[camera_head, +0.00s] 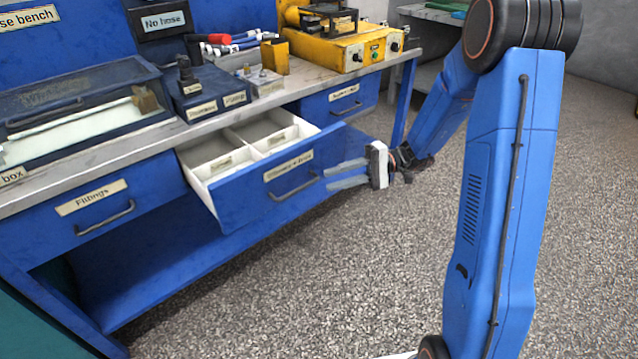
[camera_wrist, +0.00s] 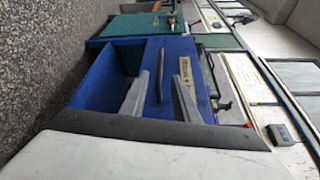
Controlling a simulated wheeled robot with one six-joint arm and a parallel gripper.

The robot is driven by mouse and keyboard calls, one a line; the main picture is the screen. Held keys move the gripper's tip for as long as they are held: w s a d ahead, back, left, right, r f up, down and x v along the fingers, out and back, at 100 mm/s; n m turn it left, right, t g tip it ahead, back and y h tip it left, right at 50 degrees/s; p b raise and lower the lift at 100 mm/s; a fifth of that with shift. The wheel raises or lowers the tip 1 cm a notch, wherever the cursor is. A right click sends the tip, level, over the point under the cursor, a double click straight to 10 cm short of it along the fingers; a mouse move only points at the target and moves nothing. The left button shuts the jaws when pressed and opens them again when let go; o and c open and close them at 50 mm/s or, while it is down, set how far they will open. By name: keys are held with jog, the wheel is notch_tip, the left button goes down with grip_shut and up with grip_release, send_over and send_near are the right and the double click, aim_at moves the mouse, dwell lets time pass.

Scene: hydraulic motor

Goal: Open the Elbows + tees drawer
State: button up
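The middle drawer (camera_head: 240,200) under the bench stands pulled out, its white divided inside showing. Its front label (camera_head: 288,165) is too blurred to read with certainty. Its dark bar handle (camera_head: 295,190) is on the blue front below the label. My gripper (camera_head: 327,175) is just to the right of this front, fingers pointing left towards the handle. The two grey fingers are apart, with nothing seen between them in the head view. In the wrist view my gripper (camera_wrist: 160,95) is open in front of a blue face; whether a finger touches the handle cannot be told.
The Fittings drawer (camera_head: 95,212) at the left and another drawer (camera_head: 340,98) at the right are shut. A yellow unit (camera_head: 345,50) and several tools stand on the benchtop (camera_head: 120,145). The speckled floor (camera_head: 340,280) in front is clear.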

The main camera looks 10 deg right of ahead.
jog(key=v, duration=0.6)
jog(key=shift+d, duration=0.25)
jog(key=shift+s, duration=0.1)
jog(key=s+r+h, duration=0.2)
jog(key=s+h, duration=0.2)
jog(key=s, duration=0.4)
jog(key=s+r+h, duration=0.3)
jog(key=s+h, duration=0.1)
jog(key=s, duration=0.4)
jog(key=s+d+r+t+h, duration=0.3)
jog(key=s+d+t+h, duration=0.5)
jog(key=s, duration=0.4)
jog(key=shift+d+r+h, duration=0.2)
jog(key=shift+d+h, duration=0.1)
jog(key=shift+d, duration=0.1)
jog(key=shift+s, duration=0.1)
